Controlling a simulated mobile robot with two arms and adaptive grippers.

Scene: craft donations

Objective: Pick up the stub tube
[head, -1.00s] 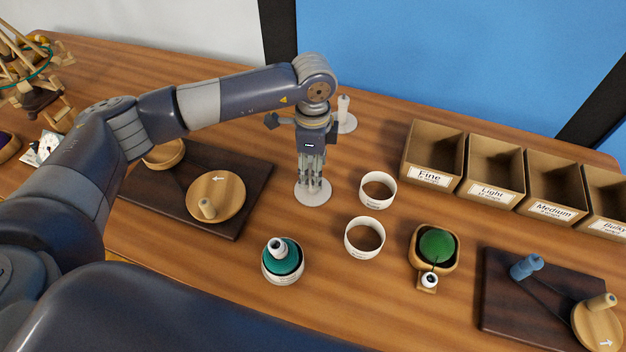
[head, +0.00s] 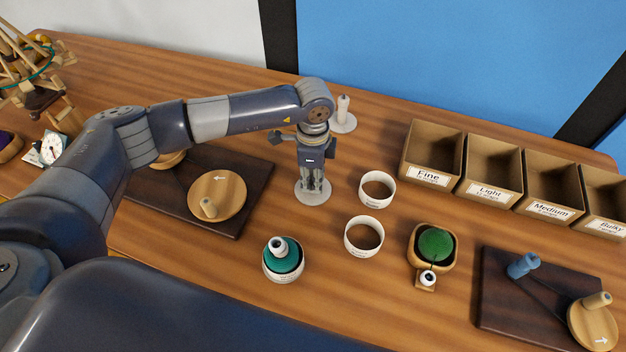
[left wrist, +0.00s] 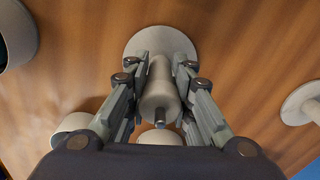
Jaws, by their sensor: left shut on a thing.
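My left gripper (head: 313,188) points down over a round pale stand (head: 301,198) near the middle of the table. In the left wrist view its fingers (left wrist: 162,68) are shut on a pale grey-beige tube (left wrist: 160,92), one finger on each side. I take this to be the stub tube. It appears upright on the round base (left wrist: 133,42), with a thin pin showing at its near end. I cannot tell whether the tube is clear of the base. In the head view the fingers mostly hide the tube. My right gripper is not in view.
Two white cups (head: 377,201) (head: 348,247) stand right of the gripper. A similar stand (head: 343,122) with a pale post is behind. A cup with a teal ball (head: 283,270) is in front. Cardboard bins (head: 430,178) line the right; a dark board with a wooden disc (head: 230,190) is left.

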